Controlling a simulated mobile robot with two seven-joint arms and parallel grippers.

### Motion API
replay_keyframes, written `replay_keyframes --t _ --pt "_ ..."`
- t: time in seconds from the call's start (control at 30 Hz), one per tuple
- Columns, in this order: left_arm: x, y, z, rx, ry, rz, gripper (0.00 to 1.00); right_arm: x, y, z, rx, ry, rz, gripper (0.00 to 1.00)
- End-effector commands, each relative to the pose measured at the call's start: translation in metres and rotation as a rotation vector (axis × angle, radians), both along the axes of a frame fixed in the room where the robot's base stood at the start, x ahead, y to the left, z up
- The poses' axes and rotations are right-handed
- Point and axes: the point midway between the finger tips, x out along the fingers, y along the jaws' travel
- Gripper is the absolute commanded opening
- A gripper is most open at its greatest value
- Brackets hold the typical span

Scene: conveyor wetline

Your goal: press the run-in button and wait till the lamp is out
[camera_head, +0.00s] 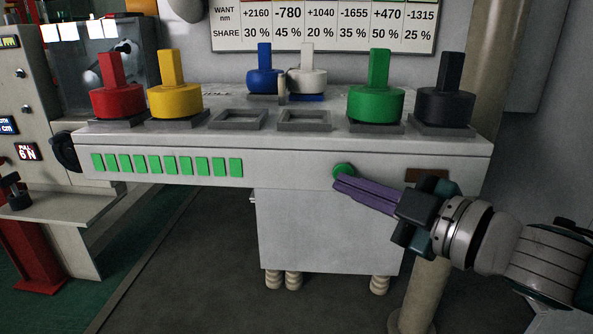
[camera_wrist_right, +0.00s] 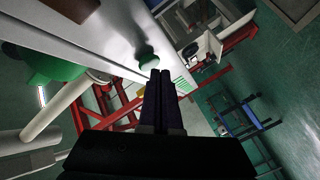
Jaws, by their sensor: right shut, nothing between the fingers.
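The green round run-in button (camera_head: 344,170) sits on the front face of the grey bench. My right gripper (camera_head: 338,183) is shut, with its purple fingers pointing at the button's lower edge. Its tips are at or very near the button; I cannot tell whether they touch. In the right wrist view the shut fingers (camera_wrist_right: 159,75) end just beside a pale green round piece (camera_wrist_right: 147,58). A row of green lit segments (camera_head: 167,165) runs along the left of the front face. A dark brown panel (camera_head: 426,175) sits right of the button. My left gripper is not in view.
On the bench top (camera_head: 300,140) stand red (camera_head: 118,100), yellow (camera_head: 175,100), green (camera_head: 376,103) and black (camera_head: 444,103) handled weights in a row. Blue (camera_head: 265,78) and white (camera_head: 307,80) ones stand behind. Two square holders (camera_head: 238,120) are empty. A number board (camera_head: 322,25) hangs behind.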

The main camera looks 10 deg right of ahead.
Motion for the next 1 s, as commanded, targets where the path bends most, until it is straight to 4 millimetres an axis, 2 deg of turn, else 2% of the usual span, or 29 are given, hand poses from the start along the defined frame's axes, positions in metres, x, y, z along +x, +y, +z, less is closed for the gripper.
replay_keyframes --t 1.0 --pt "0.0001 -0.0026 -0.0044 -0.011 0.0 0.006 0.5 0.009 -0.0029 -0.0005 -0.001 0.0 -0.001 0.0"
